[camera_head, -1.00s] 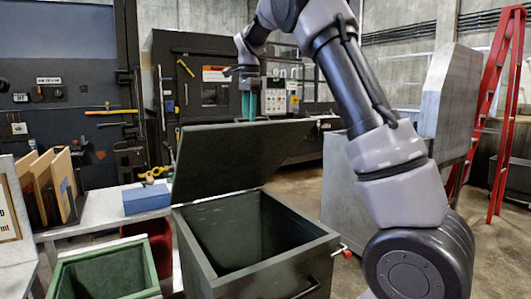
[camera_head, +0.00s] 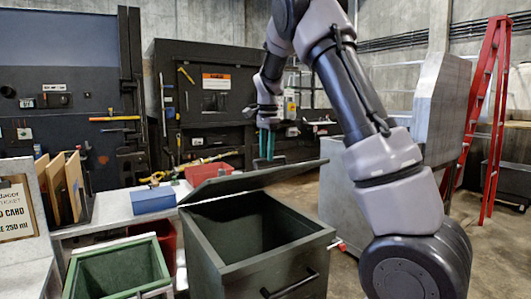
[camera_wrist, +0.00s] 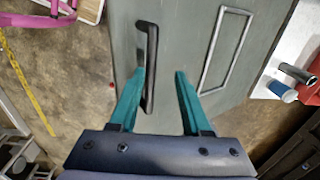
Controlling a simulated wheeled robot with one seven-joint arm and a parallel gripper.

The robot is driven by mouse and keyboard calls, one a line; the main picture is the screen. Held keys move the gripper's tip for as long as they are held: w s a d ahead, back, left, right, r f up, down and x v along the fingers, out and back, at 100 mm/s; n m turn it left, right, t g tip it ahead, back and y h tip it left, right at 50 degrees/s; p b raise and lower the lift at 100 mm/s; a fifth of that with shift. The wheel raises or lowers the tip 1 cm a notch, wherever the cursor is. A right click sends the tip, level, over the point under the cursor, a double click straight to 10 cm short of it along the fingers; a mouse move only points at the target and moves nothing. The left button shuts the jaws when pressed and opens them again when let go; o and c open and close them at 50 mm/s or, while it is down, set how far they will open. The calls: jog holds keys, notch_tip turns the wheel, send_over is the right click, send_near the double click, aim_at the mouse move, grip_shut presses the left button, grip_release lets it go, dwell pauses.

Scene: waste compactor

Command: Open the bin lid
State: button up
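The dark green bin (camera_head: 265,268) stands in the middle of the head view, its inside showing. Its lid (camera_head: 250,180) is hinged at the back edge, swung up off the opening and leaning back, seen at a shallow angle. My gripper (camera_head: 267,158) points down at the lid's far edge, its teal fingertips partly hidden behind the lid. In the wrist view my gripper (camera_wrist: 159,72) is open, its fingers apart. A black handle (camera_wrist: 152,60) on a grey-green panel (camera_wrist: 190,40) lies between them, close to the left finger. I cannot tell whether they touch.
A green-rimmed bin (camera_head: 118,275) stands at left. A table with a blue box (camera_head: 152,200) and a red box (camera_head: 207,172) is behind it. A grey metal cabinet (camera_head: 345,205) and red ladder (camera_head: 487,120) stand to the right. Floor is open at right.

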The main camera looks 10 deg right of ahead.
jog(key=w+a+r, duration=0.1)
jog(key=w+r, duration=0.2)
jog(key=r, duration=0.9)
jog(key=shift+w, duration=0.15)
dwell(0.8)
jog(key=shift+a, duration=0.1)
dwell(0.5)
